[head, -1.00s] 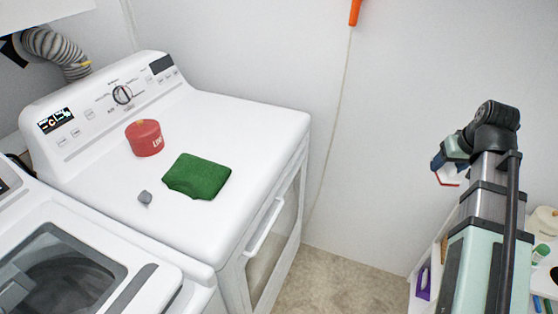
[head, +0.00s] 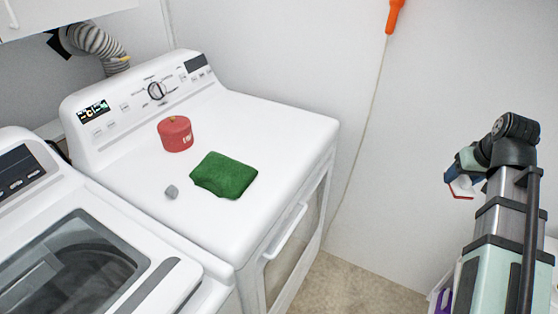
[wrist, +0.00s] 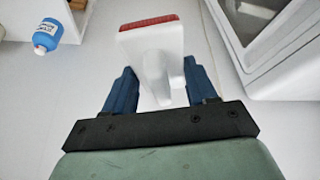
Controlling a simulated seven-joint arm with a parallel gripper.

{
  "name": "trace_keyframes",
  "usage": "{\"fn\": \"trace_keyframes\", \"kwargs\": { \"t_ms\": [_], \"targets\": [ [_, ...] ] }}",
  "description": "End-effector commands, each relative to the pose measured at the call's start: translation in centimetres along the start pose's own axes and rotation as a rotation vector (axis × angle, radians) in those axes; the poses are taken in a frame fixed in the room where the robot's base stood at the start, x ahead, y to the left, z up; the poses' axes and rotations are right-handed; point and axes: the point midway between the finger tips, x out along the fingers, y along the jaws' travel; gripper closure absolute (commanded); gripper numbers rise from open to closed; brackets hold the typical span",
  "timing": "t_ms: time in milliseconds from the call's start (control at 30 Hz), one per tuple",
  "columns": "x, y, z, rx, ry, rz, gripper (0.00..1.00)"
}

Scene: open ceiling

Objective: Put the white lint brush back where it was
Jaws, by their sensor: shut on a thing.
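The white lint brush (wrist: 154,50) with a red pad along its far edge is in my gripper (wrist: 162,88) in the wrist view. The blue fingers are shut on its white handle. In the head view my gripper (head: 462,175) is raised at the right, beside the wall, apart from the machines. A small white and red part of the brush (head: 462,188) shows below it; the rest is hidden.
A white dryer (head: 130,190) bears a red tin (head: 175,134), a folded green cloth (head: 223,175) and a small grey lump (head: 171,191). A white washer (head: 185,300) stands at the left. A blue bottle (wrist: 48,35) shows in the wrist view.

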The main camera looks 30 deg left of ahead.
Motion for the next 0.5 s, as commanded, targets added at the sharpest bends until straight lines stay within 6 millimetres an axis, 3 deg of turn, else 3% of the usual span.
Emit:
{"fn": "trace_keyframes", "kwargs": {
  "t_ms": [33,500],
  "targets": [
    [0.2,-1.6,-0.4,-0.025,0.0,-0.01,0.72],
    [1.4,-15.5,-3.8,-0.234,0.0,-0.097,0.72]
  ]
}}
